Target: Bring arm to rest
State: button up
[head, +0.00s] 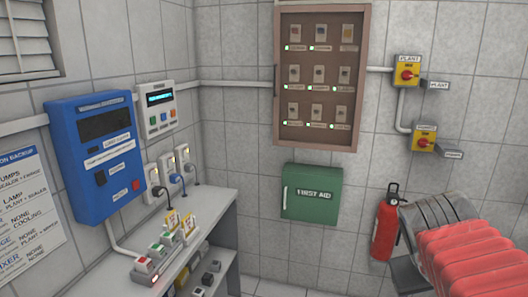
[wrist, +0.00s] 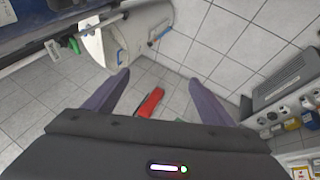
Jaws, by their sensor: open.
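My gripper (wrist: 160,80) shows in the wrist view, with two dark purple fingers spread wide apart. Nothing is between the fingers at close range. Beyond them lie a grey tiled floor and a red object (wrist: 150,102), which stands apart from the fingers; the body of the gripper hides its lower part. I cannot make out the gripper in the head view.
In the head view, a bench (head: 222,222) stands left below a blue wall box (head: 103,155). A wooden cabinet (head: 318,75), green first aid box (head: 311,193), red extinguisher (head: 384,228) and yellow switches (head: 407,72) line the wall. The wrist view shows a white cylinder (wrist: 140,38) upper left.

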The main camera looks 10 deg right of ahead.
jog(key=a+f+n+t+y, duration=0.1)
jog(key=a+f+y, duration=0.2)
jog(key=a, duration=0.7)
jog(key=s+a+f+n+t+y, duration=0.1)
jog(key=a+f+y, duration=0.1)
jog(key=a, duration=0.9)
jog(key=shift+f+n+y, duration=0.3)
jog(key=shift+f+y, duration=0.1)
jog(key=shift+f, duration=0.3)
jog(key=shift+d, duration=0.1)
jog(key=shift+c, duration=0.7)
